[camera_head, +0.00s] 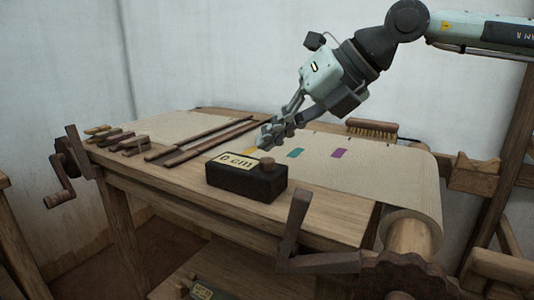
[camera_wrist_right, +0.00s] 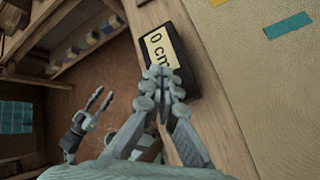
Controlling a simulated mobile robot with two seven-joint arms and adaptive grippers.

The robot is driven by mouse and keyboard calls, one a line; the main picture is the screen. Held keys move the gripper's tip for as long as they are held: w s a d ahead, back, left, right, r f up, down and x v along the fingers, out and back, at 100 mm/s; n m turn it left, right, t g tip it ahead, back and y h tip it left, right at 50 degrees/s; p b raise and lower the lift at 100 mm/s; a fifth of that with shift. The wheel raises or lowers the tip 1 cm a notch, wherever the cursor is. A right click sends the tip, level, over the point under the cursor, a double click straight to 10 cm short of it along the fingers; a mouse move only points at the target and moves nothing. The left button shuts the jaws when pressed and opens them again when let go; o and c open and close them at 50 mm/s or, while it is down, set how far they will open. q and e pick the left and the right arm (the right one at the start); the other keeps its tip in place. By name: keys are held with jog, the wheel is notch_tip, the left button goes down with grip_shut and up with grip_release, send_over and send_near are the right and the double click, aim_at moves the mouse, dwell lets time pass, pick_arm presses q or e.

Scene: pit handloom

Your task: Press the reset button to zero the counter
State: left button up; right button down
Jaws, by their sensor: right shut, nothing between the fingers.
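The counter (camera_head: 247,180) is a dark box on the loom's wooden front beam, with a cream label reading "0 cm". A round brownish button (camera_head: 267,164) stands on its top at the right. My right gripper (camera_head: 266,142) is shut and empty, above and behind the counter in the head view. In the right wrist view the counter (camera_wrist_right: 183,75) lies beyond the shut fingers (camera_wrist_right: 165,75), which hide part of the label and the button. Whether the fingers touch the button cannot be told there. My left gripper (camera_wrist_right: 85,118) shows in the right wrist view, low at the left, with its fingers apart.
Cloth (camera_head: 350,175) with coloured patches covers the loom behind the counter. A brush (camera_head: 372,129) lies at the back. A wooden crank (camera_head: 296,235) rises right of the counter, near the cloth roller (camera_head: 411,232). Wooden bars (camera_head: 205,140) cross the loom at left.

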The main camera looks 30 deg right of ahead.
aim_at(272, 160)
jog(key=shift+r+p, duration=1.7)
jog(key=shift+r, duration=0.8)
